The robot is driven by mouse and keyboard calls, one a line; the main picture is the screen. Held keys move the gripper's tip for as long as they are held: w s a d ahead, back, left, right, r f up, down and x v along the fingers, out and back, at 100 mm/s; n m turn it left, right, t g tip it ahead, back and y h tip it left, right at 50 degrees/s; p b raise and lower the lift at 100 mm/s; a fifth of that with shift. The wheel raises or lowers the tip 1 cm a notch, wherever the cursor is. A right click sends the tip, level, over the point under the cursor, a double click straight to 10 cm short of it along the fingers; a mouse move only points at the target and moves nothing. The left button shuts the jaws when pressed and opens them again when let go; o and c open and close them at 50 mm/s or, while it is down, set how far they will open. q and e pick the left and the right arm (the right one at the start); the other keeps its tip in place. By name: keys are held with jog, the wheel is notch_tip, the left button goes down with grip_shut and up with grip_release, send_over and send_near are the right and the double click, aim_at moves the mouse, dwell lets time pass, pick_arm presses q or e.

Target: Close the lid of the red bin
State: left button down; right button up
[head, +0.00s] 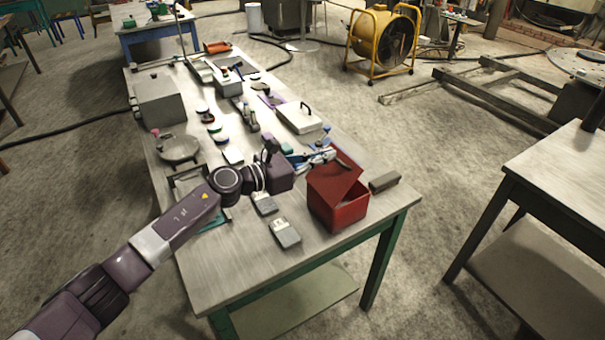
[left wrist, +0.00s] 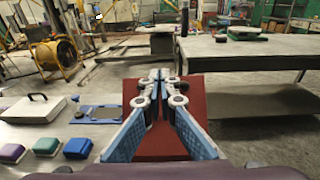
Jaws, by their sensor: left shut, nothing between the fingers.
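The red bin (head: 345,214) stands at the near right corner of the long workbench. Its darker red lid (head: 333,181) is tilted, neither flat on the rim nor fully closed. My left gripper (head: 329,155) is just beyond the lid's upper part, shut and empty. In the left wrist view, the shut fingers (left wrist: 168,88) stretch over a red surface (left wrist: 196,104) of the bin or lid. I cannot tell whether they touch it. The hinge is hidden. My right gripper is in neither view.
A grey-brown block (head: 384,181) lies right of the bin. Two grey boxes (head: 285,233) (head: 264,203) lie to its left. A white case (head: 299,117) and several small items lie farther back. Another table (head: 560,165) stands at right, across a floor gap.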

aim_at(347, 160)
pick_arm(q)
jog(key=shift+x, duration=0.85)
jog(key=shift+w+d+f, duration=0.25)
jog(key=shift+w+d, duration=0.1)
jog(key=shift+d, duration=0.1)
jog(key=shift+w+d, duration=0.15)
jog(key=shift+w, duration=0.05)
jog(key=shift+w+d+f+g+y, duration=0.15)
jog(key=shift+d+g+y, duration=0.1)
jog(key=shift+g+y, duration=0.2)
jog(key=shift+w+d+f, duration=0.25)
jog(key=shift+d+f, duration=0.2)
jog(key=shift+f, duration=0.05)
jog(key=d+f+b, duration=0.1)
jog(key=w+d+f+b, duration=0.1)
jog(key=b, duration=0.1)
jog(key=shift+w+f+b, duration=0.2)
jog(key=shift+w+b, duration=0.05)
jog(key=shift+b, duration=0.05)
jog(key=shift+w+d+f+b, duration=0.45)
jog(key=shift+d+f+b, duration=0.2)
jog(key=shift+b, duration=0.65)
